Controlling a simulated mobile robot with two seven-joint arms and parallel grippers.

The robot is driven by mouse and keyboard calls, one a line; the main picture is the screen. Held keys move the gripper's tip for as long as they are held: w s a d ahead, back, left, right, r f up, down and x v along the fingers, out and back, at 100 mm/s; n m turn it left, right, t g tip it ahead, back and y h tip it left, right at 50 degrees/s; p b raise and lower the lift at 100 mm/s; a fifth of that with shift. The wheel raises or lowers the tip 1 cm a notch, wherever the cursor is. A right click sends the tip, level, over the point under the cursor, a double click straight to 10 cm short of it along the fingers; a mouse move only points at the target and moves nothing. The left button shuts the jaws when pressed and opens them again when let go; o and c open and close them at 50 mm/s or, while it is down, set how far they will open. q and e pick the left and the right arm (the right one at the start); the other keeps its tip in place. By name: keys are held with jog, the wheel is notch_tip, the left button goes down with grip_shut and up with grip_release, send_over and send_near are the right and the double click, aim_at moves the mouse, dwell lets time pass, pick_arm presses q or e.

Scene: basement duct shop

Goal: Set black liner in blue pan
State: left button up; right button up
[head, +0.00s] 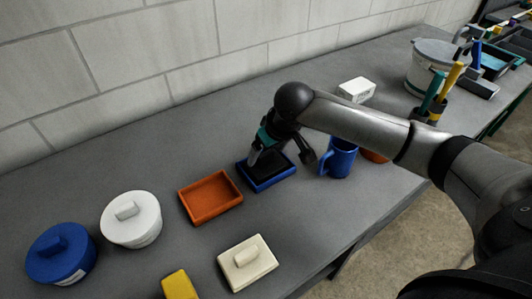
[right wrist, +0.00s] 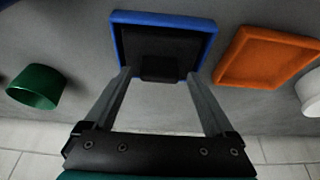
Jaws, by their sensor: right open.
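The blue pan (head: 268,187) sits on the grey bench in the head view, and its blue rim (right wrist: 116,38) shows in the right wrist view. The black liner (right wrist: 160,44) lies inside the pan's rim and looks about level; it also shows dark in the head view (head: 268,174). A small black grip block stands on the liner near one edge. My right gripper (head: 281,163) is over the pan, pointing down. In the right wrist view its fingers (right wrist: 158,75) are spread on either side of the block, with gaps, holding nothing. My left gripper is out of view.
An orange tray (head: 211,197) lies left of the pan, and a blue mug (head: 340,158) stands close on the right. White (head: 131,219) and blue (head: 60,254) lidded pots, a cream block (head: 247,262) and a yellow block (head: 180,284) are nearer. A green container (right wrist: 36,86) shows in the wrist view.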

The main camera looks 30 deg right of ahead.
jog(key=p+v, duration=0.2)
jog(key=v, duration=0.8)
jog(key=shift+r, duration=0.35)
